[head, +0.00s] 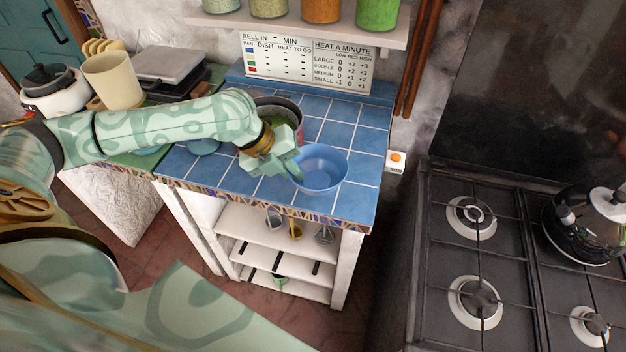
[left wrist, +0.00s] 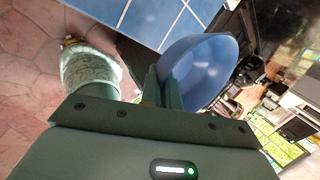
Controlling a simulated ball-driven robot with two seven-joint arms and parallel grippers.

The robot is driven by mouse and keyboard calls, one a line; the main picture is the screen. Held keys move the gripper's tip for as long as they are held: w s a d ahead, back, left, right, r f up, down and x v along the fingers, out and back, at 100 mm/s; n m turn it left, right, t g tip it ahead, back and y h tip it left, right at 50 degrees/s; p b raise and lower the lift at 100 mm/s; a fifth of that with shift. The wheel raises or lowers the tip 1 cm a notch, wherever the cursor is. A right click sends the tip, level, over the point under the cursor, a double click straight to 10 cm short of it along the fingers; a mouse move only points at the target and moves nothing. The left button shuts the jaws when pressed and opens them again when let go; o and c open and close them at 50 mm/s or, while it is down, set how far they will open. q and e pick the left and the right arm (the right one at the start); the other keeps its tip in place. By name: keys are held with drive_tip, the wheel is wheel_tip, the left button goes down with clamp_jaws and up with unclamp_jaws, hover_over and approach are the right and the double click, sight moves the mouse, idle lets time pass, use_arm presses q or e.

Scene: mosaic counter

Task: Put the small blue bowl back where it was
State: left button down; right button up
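The small blue bowl (head: 322,172) is upright over the front right part of the blue-tiled counter (head: 355,137). My left gripper (head: 296,171) is at the bowl's left rim, and its fingers look closed on that rim. In the left wrist view the fingers (left wrist: 168,88) meet the near wall of the bowl (left wrist: 203,70), whose empty inside shows. I cannot tell whether the bowl's base touches the tiles. My right gripper is not in view.
A pot with green contents (head: 282,112) stands behind my left wrist. Another blue dish (head: 203,146) is partly hidden by my arm. A cream container (head: 113,80) stands at left. The stove (head: 500,270) with a kettle (head: 585,225) is at right. Tiles right of the pot are clear.

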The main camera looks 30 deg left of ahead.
sight(305, 166)
use_arm(q)
drive_tip(key=w+f, duration=0.2)
drive_tip(key=w+a+f+b, duration=0.1)
drive_tip(key=w+f, duration=0.1)
drive_tip(key=w, duration=0.1)
drive_tip(key=w+f+b, duration=0.1)
drive_tip(key=w+f, duration=0.1)
drive_tip(key=f, duration=0.1)
drive_tip(key=shift+w+a, duration=0.4)
drive_tip(key=shift+w+f, duration=0.2)
drive_tip(key=shift+f, duration=0.15)
drive_tip(key=shift+f+b, duration=0.3)
drive_tip(key=shift+f, duration=1.15)
drive_tip(key=c, duration=2)
unclamp_jaws()
drive_tip(key=shift+f, duration=0.15)
drive_tip(key=o, duration=0.4)
drive_tip(key=shift+c, duration=0.2)
